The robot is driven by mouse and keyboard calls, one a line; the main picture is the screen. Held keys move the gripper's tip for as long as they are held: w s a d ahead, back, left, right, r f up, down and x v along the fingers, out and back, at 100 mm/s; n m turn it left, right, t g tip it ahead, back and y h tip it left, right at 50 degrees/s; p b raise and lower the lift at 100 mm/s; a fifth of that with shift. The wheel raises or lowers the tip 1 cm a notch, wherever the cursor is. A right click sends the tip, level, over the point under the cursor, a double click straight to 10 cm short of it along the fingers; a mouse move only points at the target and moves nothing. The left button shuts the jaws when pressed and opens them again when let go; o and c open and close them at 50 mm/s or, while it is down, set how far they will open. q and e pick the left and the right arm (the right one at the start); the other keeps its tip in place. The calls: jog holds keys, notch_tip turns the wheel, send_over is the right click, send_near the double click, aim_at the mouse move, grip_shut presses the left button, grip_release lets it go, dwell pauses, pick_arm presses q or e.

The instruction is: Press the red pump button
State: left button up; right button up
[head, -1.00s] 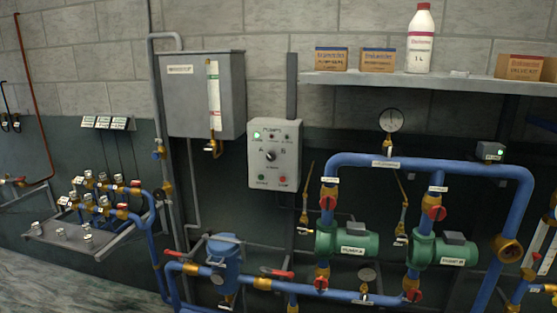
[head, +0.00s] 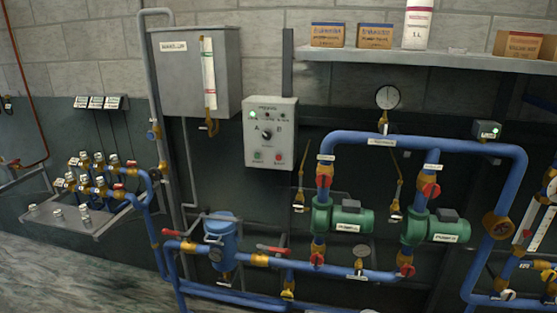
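The pump control box (head: 270,132) is a light grey panel on the wall near the middle of the head view. Its red button (head: 278,158) is at the lower right of the panel face. A green button (head: 257,156) sits to the left of it. A black selector knob (head: 267,134) is in the middle, and a green lamp (head: 252,114) glows at the upper left. Neither of my grippers shows in this view.
Blue pipes (head: 340,138) and two green pumps (head: 345,218) stand right of and below the box. A grey tank (head: 195,72) hangs to its upper left, a shelf (head: 430,60) to its upper right. A valve tray (head: 85,217) is at the left.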

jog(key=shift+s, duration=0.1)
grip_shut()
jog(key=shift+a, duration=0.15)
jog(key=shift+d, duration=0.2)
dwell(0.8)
